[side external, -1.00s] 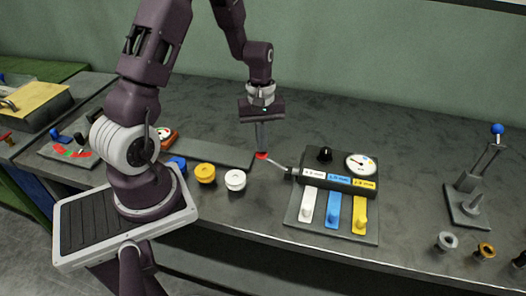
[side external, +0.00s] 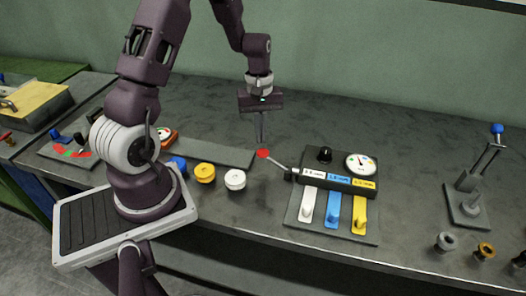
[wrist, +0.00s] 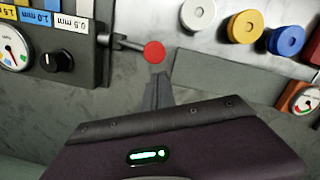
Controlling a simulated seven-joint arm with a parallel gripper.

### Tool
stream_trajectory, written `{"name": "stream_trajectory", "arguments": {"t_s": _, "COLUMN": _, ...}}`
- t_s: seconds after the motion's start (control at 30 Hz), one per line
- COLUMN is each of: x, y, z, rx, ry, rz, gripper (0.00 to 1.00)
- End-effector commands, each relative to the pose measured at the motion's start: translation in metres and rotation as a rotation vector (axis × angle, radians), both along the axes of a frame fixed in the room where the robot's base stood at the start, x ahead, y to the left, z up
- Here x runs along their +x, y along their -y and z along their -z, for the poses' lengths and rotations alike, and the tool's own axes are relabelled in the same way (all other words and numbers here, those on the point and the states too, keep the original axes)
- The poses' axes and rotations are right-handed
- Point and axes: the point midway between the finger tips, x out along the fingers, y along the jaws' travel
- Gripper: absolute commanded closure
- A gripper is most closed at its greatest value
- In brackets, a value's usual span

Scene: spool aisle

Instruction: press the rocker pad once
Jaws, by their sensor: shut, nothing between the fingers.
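The rocker pad is a red disc (side external: 263,153) on a thin metal arm that sticks out from the left side of a dark box (side external: 338,168). It also shows in the wrist view (wrist: 154,52). My gripper (side external: 261,145) is shut and empty, pointing down. Its tips are right by the pad, slightly above it in the side view. In the wrist view the tips (wrist: 158,76) sit just below the disc in the picture, and the whole disc shows. I cannot tell for sure whether they touch.
The box has a black knob (side external: 324,154), a gauge (side external: 360,163) and white, blue and yellow levers (side external: 333,212) in front. White (side external: 235,179), yellow (side external: 205,173) and blue (side external: 178,164) spools stand to the left. A blue-knobbed lever stand (side external: 470,190) is at the right.

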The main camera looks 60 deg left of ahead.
Motion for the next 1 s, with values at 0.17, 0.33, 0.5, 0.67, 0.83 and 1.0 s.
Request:
{"name": "stream_trajectory", "arguments": {"t_s": 0.17, "x": 0.002, "y": -0.003, "z": -0.034, "rx": 0.003, "ry": 0.004, "rz": 0.001, "gripper": 1.0}}
{"name": "stream_trajectory", "arguments": {"t_s": 0.33, "x": 0.002, "y": -0.005, "z": -0.052, "rx": 0.002, "ry": 0.002, "rz": 0.001, "gripper": 1.0}}
{"name": "stream_trajectory", "arguments": {"t_s": 0.5, "x": 0.002, "y": -0.005, "z": -0.055, "rx": 0.0, "ry": -0.001, "rz": 0.0, "gripper": 1.0}}
{"name": "stream_trajectory", "arguments": {"t_s": 0.67, "x": 0.002, "y": -0.005, "z": -0.055, "rx": 0.0, "ry": 0.0, "rz": 0.0, "gripper": 1.0}}
{"name": "stream_trajectory", "arguments": {"t_s": 0.83, "x": 0.002, "y": -0.005, "z": -0.054, "rx": 0.0, "ry": 0.0, "rz": 0.001, "gripper": 1.0}}
{"name": "stream_trajectory", "arguments": {"t_s": 1.0, "x": 0.002, "y": -0.005, "z": -0.054, "rx": 0.0, "ry": 0.0, "rz": 0.001, "gripper": 1.0}}
